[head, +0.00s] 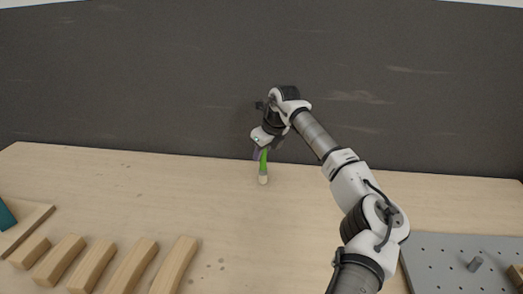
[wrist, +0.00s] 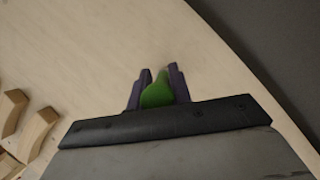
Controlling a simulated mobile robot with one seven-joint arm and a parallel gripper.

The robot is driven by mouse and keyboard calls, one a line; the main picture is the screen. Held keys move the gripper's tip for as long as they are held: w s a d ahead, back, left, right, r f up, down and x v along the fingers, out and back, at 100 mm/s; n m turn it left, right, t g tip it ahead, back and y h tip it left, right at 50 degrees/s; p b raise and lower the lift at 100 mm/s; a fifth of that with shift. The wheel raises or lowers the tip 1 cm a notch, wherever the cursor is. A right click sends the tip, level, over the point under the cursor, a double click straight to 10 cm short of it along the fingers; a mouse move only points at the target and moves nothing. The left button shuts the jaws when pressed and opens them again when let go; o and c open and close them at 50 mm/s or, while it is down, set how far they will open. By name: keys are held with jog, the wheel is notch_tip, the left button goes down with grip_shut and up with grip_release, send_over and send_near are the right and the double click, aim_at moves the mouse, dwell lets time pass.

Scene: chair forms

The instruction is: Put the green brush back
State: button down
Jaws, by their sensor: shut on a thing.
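The green brush (head: 263,167) hangs upright, bristle end down, beneath my gripper (head: 262,152) near the back of the table in the head view. Its pale lower tip is at or just above the tabletop; I cannot tell if it touches. In the wrist view, my gripper (wrist: 158,85) is shut on the green brush (wrist: 157,93), with a purple finger on each side of its green part.
Several curved wooden pieces (head: 120,265) lie along the front left of the table (head: 220,215). A wooden tray (head: 28,224) with a teal thing (head: 6,217) is at far left. A grey pegboard (head: 440,265) is front right. A dark wall (head: 180,85) stands behind. The table's middle is clear.

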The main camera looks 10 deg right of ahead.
jog(key=shift+f, duration=0.2)
jog(key=c, duration=1.3)
grip_release()
jog(key=shift+r, duration=0.1)
